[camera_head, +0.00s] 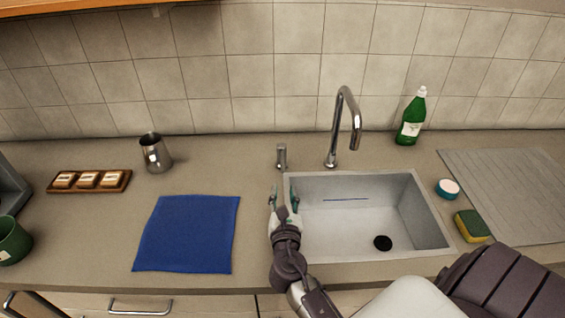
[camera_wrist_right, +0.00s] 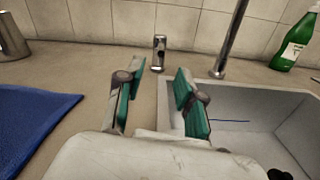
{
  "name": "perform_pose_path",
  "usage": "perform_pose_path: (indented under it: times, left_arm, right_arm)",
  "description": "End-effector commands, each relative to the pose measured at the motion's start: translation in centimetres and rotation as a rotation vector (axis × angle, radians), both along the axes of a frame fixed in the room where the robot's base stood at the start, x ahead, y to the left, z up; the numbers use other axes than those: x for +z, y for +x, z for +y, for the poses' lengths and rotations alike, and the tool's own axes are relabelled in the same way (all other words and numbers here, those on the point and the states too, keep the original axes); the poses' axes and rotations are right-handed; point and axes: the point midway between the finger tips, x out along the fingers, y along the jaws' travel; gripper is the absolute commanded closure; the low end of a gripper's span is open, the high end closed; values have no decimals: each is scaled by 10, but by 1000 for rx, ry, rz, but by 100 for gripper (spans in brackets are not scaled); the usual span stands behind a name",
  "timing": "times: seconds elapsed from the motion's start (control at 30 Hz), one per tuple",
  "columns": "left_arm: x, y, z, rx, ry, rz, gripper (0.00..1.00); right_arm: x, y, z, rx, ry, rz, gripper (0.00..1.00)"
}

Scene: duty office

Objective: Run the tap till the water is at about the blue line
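The tall chrome tap (camera_head: 345,118) stands behind the sink (camera_head: 420,222), its spout hanging over the basin. A short metal tap handle (camera_head: 281,156) stands upright left of it and also shows in the right wrist view (camera_wrist_right: 159,52). The blue line (camera_head: 345,199) runs across the basin's back wall. A dark round drain spot (camera_head: 383,242) shows on the basin floor. I see no water stream or water surface. My right gripper (camera_head: 281,194) is open and empty at the sink's left rim. The handle stands ahead of its green-padded fingers, apart from them.
A blue cloth (camera_head: 187,234) lies left of the sink. A metal jug (camera_head: 155,153) and a wooden tray (camera_head: 117,188) with small blocks stand farther left. A green bottle (camera_head: 412,120), a round tub (camera_head: 447,189) and a sponge (camera_head: 471,226) are at the right.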

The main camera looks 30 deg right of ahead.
Motion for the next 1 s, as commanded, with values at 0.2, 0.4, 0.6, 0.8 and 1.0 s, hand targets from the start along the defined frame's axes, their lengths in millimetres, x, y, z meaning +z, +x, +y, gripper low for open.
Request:
perform_pose_path:
  times: [0.2,0.4,0.6,0.8,1.0]
  left_arm:
    - [10,-33,12,-3,17,49,60]
    - [15,-14,7,0,9,22,60]
    - [18,5,-4,3,-6,-10,60]
    - [17,-2,-4,2,-5,1,60]
    - [17,-11,-1,2,-1,16,60]
  right_arm:
    - [4,42,-26,-2,-1,-2,63]
    - [3,74,-47,-2,1,-1,63]
    - [2,94,-60,-3,3,-1,63]
    - [1,99,-63,-2,3,-1,63]
    - [1,99,-63,-3,4,-2,64]
